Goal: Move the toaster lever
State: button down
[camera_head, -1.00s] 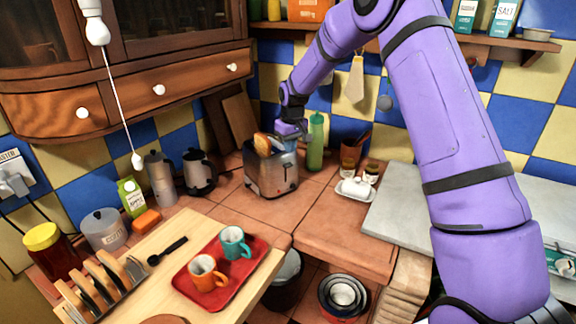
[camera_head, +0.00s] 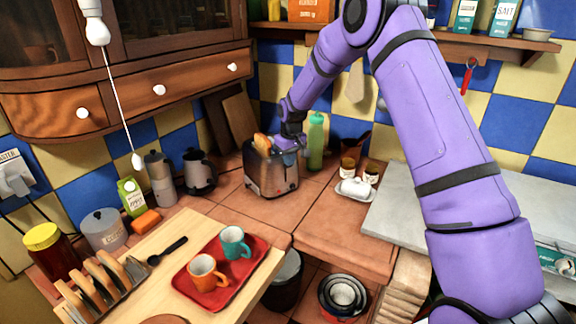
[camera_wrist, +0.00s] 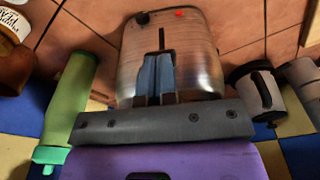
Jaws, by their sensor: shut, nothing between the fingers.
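The shiny metal toaster (camera_head: 271,175) stands on the tiled counter with bread (camera_head: 262,141) showing at its top. My gripper (camera_head: 287,146) is at the toaster's right end, low against its upper part. In the wrist view, my gripper's blue fingers (camera_wrist: 157,76) are shut side by side with nothing between them. They lie in front of the toaster's end face (camera_wrist: 196,62), over a dark vertical slot (camera_wrist: 161,38). A black knob (camera_wrist: 142,17) and a red spot (camera_wrist: 180,13) are on that face. The lever is not clearly visible; the fingers may hide it.
A green bottle (camera_head: 315,142) stands close to the right of my gripper; it also shows in the wrist view (camera_wrist: 72,100). A white butter dish (camera_head: 354,188) and jars are further right. A metal pot (camera_head: 198,172) stands left of the toaster.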

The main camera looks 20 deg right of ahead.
notch_tip(320, 180, down, 6)
dwell(0.5)
jog(key=shift+s, duration=0.2)
jog(key=shift+s+d+r, duration=0.25)
jog(key=shift+s, duration=0.4)
jog(key=shift+s+d+r, duration=0.2)
jog(key=shift+s+r, duration=0.05)
jog(key=shift+s, duration=0.35)
notch_tip(320, 180, up, 11)
jog(key=s, duration=0.1)
jog(key=shift+d+f, duration=0.15)
